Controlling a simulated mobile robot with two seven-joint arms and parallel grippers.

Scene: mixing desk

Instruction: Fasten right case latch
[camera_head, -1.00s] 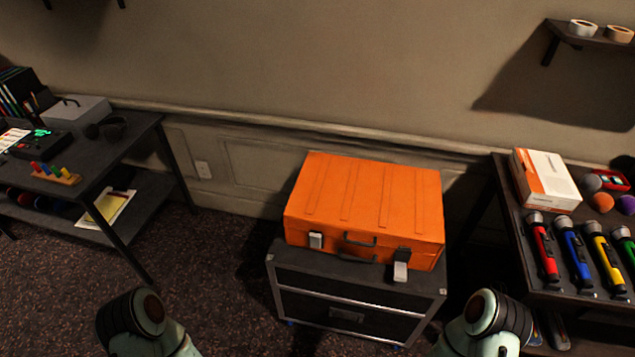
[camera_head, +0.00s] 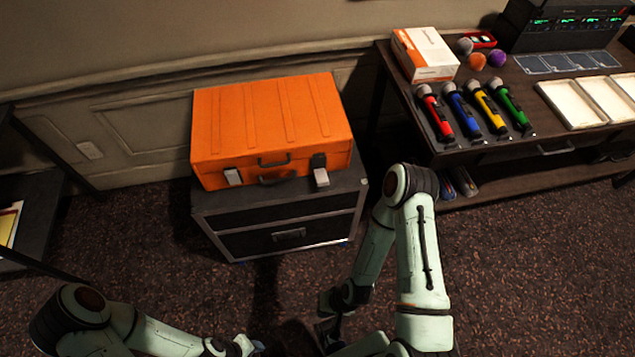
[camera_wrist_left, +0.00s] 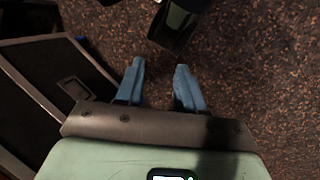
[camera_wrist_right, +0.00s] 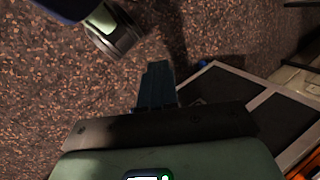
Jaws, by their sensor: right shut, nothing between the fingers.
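The closed orange case (camera_head: 270,118) lies on a black cabinet in the head view. Its right latch (camera_head: 321,178) is a pale plate hanging from a dark mount and seems to stick out from the front. The left latch (camera_head: 233,177) looks to lie closer to the case front. My right gripper (camera_head: 330,328) is low in front of the cabinet, well away from the latch; in the right wrist view its fingers (camera_wrist_right: 157,84) are together and empty. My left gripper's blue fingers (camera_wrist_left: 161,86) are apart and empty in the left wrist view, over the floor.
The black cabinet (camera_head: 290,237) with metal edges carries the case. A dark desk to the right holds several coloured microphones (camera_head: 470,110), a white-orange box (camera_head: 425,54) and white trays (camera_head: 590,100). The carpet before the cabinet is clear apart from my arms.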

